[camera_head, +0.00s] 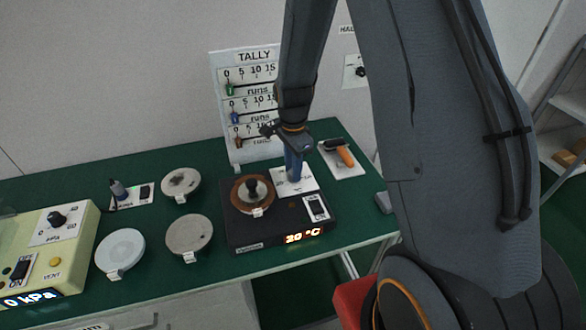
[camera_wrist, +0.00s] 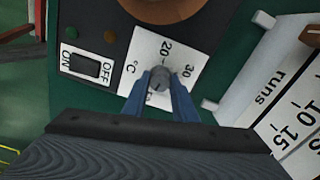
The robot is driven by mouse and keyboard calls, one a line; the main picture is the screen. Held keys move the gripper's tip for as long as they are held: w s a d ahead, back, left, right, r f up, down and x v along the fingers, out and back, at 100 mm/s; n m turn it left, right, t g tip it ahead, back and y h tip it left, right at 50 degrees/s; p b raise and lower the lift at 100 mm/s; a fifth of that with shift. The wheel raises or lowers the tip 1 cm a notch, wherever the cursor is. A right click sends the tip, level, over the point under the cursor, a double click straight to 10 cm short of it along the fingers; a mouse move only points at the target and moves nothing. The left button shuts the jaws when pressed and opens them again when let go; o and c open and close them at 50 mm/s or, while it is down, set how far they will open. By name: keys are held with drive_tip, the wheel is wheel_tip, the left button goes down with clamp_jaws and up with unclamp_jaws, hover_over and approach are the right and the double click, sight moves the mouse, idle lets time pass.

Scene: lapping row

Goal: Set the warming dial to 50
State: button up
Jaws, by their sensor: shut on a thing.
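The black warming unit (camera_head: 240,230) stands on the green bench and its lit display (camera_head: 303,236) reads what looks like 30 °C. Its white dial plate (camera_wrist: 148,48) shows the marks 20, 30 and °C in the wrist view; other marks are hidden by my fingers. The grey dial knob (camera_wrist: 160,82) sits between the two blue fingers of my gripper (camera_wrist: 160,92), which is shut on it. In the head view my gripper (camera_head: 293,168) comes down on the dial plate from above and hides the knob. Which mark the knob points to cannot be told.
An ON/OFF switch (camera_wrist: 84,66) is beside the dial. A round brown plate (camera_head: 240,198) with a dark knob-like piece sits on the unit. The TALLY board (camera_head: 246,75) stands behind. An orange-handled tool (camera_head: 338,151) lies right; several round discs and a yellowish kPa box (camera_head: 80,235) are left.

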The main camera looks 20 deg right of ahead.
drive_tip(key=o, duration=1)
drive_tip(key=shift+w+d+r, duration=0.1)
drive_tip(key=shift+o, duration=0.2)
drive_tip(key=shift+r+b, duration=0.95)
drive_tip(key=shift+r, duration=2.95)
drive_tip(key=s+r+n, duration=0.2)
drive_tip(key=s+n, duration=0.5)
drive_tip(key=s, duration=0.2)
drive_tip(key=s+r+n+t, duration=0.1)
drive_tip(key=s+r+n, duration=0.2)
drive_tip(key=s+n, duration=0.5)
drive_tip(key=shift+s, duration=0.35)
